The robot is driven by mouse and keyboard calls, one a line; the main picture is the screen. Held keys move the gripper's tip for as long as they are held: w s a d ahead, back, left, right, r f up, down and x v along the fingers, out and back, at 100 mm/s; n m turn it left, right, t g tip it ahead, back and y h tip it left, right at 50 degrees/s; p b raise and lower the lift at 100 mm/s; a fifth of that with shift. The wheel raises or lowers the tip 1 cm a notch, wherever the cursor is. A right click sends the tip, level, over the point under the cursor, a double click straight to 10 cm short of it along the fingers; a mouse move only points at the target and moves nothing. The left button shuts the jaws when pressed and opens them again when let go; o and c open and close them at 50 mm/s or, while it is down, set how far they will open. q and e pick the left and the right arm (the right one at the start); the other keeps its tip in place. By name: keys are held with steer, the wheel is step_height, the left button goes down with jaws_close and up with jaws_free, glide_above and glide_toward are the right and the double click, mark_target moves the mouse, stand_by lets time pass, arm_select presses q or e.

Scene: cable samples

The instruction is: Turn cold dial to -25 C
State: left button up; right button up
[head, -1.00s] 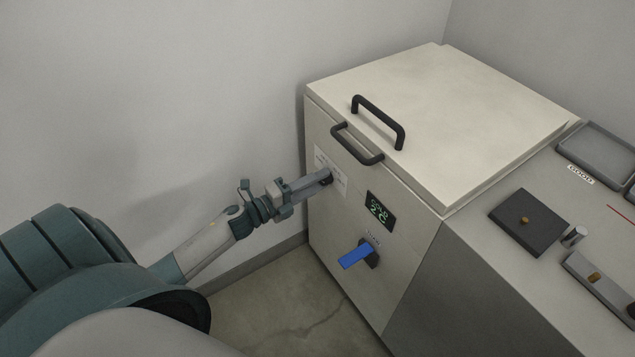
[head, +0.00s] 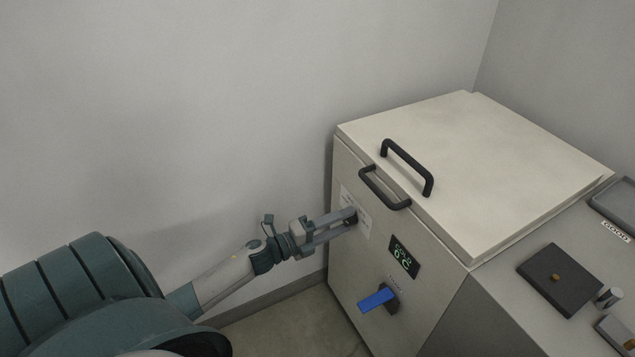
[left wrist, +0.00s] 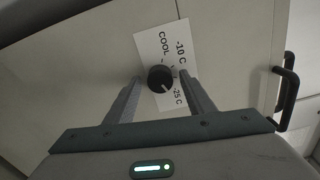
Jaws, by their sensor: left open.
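A pale mark on the knob appears to face the -25 C side. My left gripper (head: 350,218) is open at the chest's front face; in the left wrist view its two fingers (left wrist: 162,88) stand on either side of the knob, with gaps visible. In the head view the fingers partly hide the dial. The small dark display (head: 404,257) has green digits too small to read surely. My right gripper is not in view.
The pale chest has a lid (head: 480,165) with a black handle (head: 407,168) and another black handle (head: 385,188) on its front, above the dial. A blue lever (head: 377,299) sticks out below the display. A counter with a dark block (head: 560,279) adjoins at right.

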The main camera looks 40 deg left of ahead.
arm_select(q)
steer(key=v, duration=1.7)
steer(key=shift+b, duration=0.3)
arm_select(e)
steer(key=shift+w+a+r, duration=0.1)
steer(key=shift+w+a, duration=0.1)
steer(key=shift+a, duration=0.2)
arm_select(q)
steer(key=shift+s+a+f, duration=0.1)
steer(key=shift+s, duration=0.05)
steer(key=s+d+f+n+g+y, duration=0.4)
steer(key=d+f+n+y, duration=0.6)
steer(key=n, duration=0.7)
steer(key=s+d+f+n+g+h, duration=0.1)
steer(key=s+d+n+g+h, duration=0.15)
steer(key=s+d+g, duration=0.4)
steer(key=s+d+n+g+h, duration=0.1)
steer(key=s+d+n+h, duration=0.15)
steer(key=d, duration=0.65)
step_height(320, 180, down, 17)
steer(key=s+a+p, duration=0.1)
steer(key=s+p, duration=0.1)
steer(key=p, duration=1.2)
steer(key=shift+a+y, duration=0.3)
steer(key=shift+a, duration=0.1)
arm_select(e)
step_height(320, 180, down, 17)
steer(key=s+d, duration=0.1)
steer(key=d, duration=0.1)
